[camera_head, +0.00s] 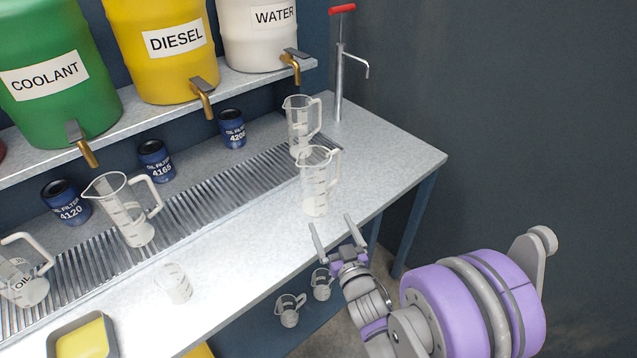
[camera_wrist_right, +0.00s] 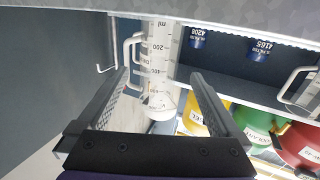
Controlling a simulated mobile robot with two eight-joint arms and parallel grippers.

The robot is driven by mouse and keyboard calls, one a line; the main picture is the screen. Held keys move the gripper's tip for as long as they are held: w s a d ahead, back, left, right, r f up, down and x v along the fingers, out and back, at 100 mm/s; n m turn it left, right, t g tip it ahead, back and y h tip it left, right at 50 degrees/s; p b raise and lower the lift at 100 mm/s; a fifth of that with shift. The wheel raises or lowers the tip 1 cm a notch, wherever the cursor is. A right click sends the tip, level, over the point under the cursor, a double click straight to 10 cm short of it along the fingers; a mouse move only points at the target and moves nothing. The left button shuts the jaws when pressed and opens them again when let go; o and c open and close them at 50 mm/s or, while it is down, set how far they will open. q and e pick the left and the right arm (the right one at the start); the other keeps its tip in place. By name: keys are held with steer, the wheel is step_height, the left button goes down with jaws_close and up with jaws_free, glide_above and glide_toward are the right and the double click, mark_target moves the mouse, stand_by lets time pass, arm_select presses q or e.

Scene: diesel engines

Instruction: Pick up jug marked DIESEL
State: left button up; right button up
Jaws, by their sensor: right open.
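No jug in view shows a readable DIESEL mark. A clear jug (camera_head: 316,188) stands upright near the bench's front edge, its handle to the upper right. Another clear jug (camera_head: 299,118) stands behind it under the WATER tap. A third jug (camera_head: 128,215) stands on the grating left of centre, and a jug with an OIL label (camera_head: 22,278) is at the left edge. My right gripper (camera_head: 331,221) is open and empty, just in front of the front jug. In the right wrist view, upside down, that graduated jug (camera_wrist_right: 161,55) appears between the fingers (camera_wrist_right: 158,75). My left gripper is not in view.
A yellow DIESEL barrel (camera_head: 158,70) stands between the green COOLANT (camera_head: 50,105) and white WATER (camera_head: 258,50) barrels. Blue oil filters (camera_head: 155,162) line the back. A small clear cup (camera_head: 173,283) and a yellow-filled tray (camera_head: 82,345) lie left. Small jugs (camera_head: 290,312) sit below.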

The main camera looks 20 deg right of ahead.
mark_target(320, 203)
steer(key=w, duration=0.3)
steer(key=w+p, duration=0.1)
steer(key=w, duration=0.3)
steer(key=w+d+p, duration=0.1)
steer(key=w, duration=0.3)
steer(key=shift+f, duration=0.35)
steer(key=shift+s, duration=0.15)
steer(key=shift+c, duration=0.6)
steer(key=c, duration=1)
